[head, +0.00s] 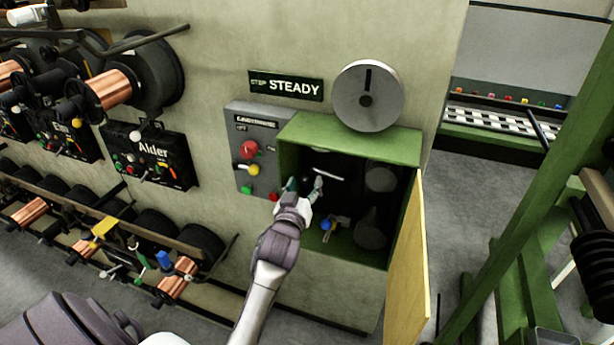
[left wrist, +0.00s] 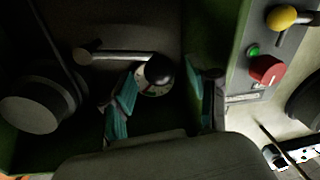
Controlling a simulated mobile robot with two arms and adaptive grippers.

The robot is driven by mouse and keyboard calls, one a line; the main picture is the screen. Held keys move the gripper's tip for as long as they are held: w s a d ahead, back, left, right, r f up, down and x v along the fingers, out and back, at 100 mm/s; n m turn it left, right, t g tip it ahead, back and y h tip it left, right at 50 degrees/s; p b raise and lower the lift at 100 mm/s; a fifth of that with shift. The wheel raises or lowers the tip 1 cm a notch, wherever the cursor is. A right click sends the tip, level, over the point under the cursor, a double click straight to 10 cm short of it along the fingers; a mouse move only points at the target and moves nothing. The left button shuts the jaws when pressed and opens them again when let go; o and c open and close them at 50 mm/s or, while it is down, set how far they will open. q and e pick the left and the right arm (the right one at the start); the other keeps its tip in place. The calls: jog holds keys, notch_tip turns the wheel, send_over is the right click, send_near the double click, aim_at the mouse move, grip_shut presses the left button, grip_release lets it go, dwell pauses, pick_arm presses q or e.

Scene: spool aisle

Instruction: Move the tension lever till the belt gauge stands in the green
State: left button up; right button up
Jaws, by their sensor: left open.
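My left gripper (head: 303,187) is open at the mouth of the green cabinet (head: 350,137), with its fingertips inside. The tension lever shows low in the cabinet as a short metal arm with a blue ball knob (head: 326,224), below and right of the fingers. In the left wrist view the knob (left wrist: 159,68) looks dark and sits between and beyond the two open fingers, with the lever's metal arm (left wrist: 115,57) running left from it. A pale round dial with a red mark (left wrist: 153,86), probably the belt gauge, is partly covered by the knob; its needle is unreadable. My right gripper is out of view.
A grey control panel (head: 238,130) with red and yellow knobs adjoins the cabinet's left side. The cabinet's door (head: 408,262) stands open at right. Dark round pulleys (head: 381,177) fill its right half. Spool racks line the wall at left.

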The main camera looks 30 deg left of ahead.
pick_arm(q)
jog(key=shift+x, duration=1.25)
grip_shut()
